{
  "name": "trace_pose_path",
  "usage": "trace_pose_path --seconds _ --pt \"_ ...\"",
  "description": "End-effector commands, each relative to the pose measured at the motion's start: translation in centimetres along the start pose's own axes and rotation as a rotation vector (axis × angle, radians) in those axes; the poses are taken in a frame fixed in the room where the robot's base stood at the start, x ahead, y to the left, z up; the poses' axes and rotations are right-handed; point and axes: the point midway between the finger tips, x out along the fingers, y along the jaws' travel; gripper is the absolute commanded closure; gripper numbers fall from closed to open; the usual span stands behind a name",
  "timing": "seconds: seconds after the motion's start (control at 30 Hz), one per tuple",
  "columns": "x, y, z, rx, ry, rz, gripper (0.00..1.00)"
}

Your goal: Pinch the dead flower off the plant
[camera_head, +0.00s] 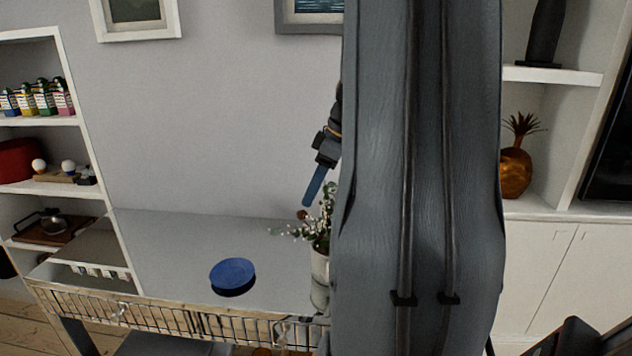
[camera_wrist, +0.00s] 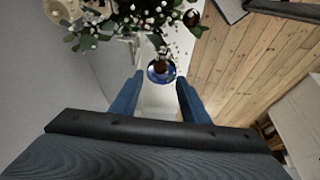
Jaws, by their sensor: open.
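The plant (camera_head: 325,225) has green leaves and small white blossoms and stands in a white pot (camera_head: 319,264) on the table. A brown, withered-looking flower head (camera_head: 303,214) shows at its upper left, close to my fingertips. My gripper (camera_head: 311,195) points down just above it, its blue fingers open. In the wrist view the plant (camera_wrist: 130,20) fills the top. A brown round head (camera_wrist: 160,67) shows between the open fingers, in front of the blue dish; a darker one (camera_wrist: 192,17) is farther up. Which of these is the dead flower I cannot tell. My arm hides the plant's right side.
A blue round dish (camera_head: 232,274) lies on the grey tabletop (camera_head: 175,250), left of the pot. The tabletop around it is clear. A shelf unit (camera_head: 60,130) stands at the left, and a white cabinet (camera_head: 545,260) at the right. A wall rises behind.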

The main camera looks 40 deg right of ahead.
Motion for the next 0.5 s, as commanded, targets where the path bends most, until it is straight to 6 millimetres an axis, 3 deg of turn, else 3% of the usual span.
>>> trace_pose_path --seconds 0.3,0.5 --pt "4.4 -0.1 -0.1 0.001 -0.001 -0.003 0.58" --pt "5.5 -0.1 0.0 0.001 -0.002 -0.001 0.58"
